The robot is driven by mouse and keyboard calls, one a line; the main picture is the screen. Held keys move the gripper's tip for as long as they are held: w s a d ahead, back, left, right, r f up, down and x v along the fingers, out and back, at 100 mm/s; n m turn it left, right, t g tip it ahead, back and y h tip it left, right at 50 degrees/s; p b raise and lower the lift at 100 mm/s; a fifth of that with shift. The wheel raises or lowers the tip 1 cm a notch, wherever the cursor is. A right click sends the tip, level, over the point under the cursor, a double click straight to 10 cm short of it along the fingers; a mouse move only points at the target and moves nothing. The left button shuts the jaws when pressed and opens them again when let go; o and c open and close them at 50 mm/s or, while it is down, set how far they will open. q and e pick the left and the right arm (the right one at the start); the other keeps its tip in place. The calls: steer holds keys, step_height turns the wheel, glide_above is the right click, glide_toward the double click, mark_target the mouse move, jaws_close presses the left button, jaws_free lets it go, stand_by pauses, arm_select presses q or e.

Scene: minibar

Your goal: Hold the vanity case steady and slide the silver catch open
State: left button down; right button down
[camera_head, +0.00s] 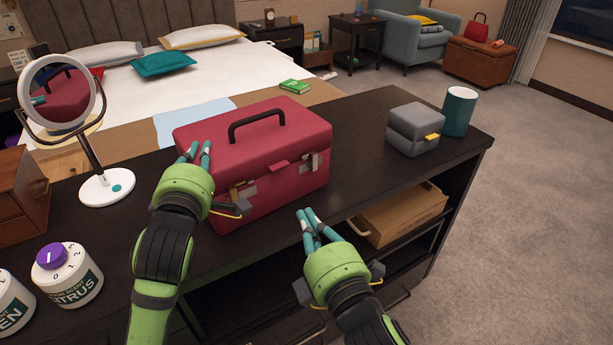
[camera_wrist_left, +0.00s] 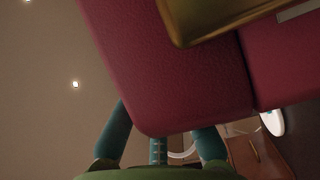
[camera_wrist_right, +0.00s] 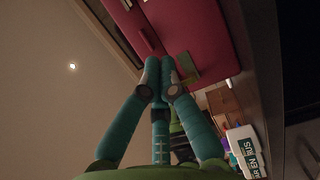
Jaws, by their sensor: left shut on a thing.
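The red vanity case (camera_head: 255,150) stands closed on the dark counter with its black handle up. My left gripper (camera_head: 199,150) is shut on the case's left end; the left wrist view shows its fingers on either side of the red body (camera_wrist_left: 175,75). My right gripper (camera_head: 307,213) is shut and empty, in front of and below the right catch. Its fingertips (camera_wrist_right: 166,65) appear beside a catch in the right wrist view.
A grey box (camera_head: 413,130) and a teal cup (camera_head: 459,111) stand on the counter's (camera_head: 365,125) right end. A round mirror (camera_head: 58,95) and scent jars (camera_head: 67,275) are at left. A wooden box (camera_head: 400,213) sits on the shelf below.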

mark_target(301, 167)
steer(key=x, duration=1)
steer(key=shift+w, duration=0.1)
steer(key=shift+w+d, duration=0.35)
steer(key=shift+d, duration=0.2)
steer(key=shift+w+d, duration=0.3)
steer(key=shift+d, duration=0.25)
steer(key=shift+w+d, duration=0.35)
steer(key=shift+d, duration=0.25)
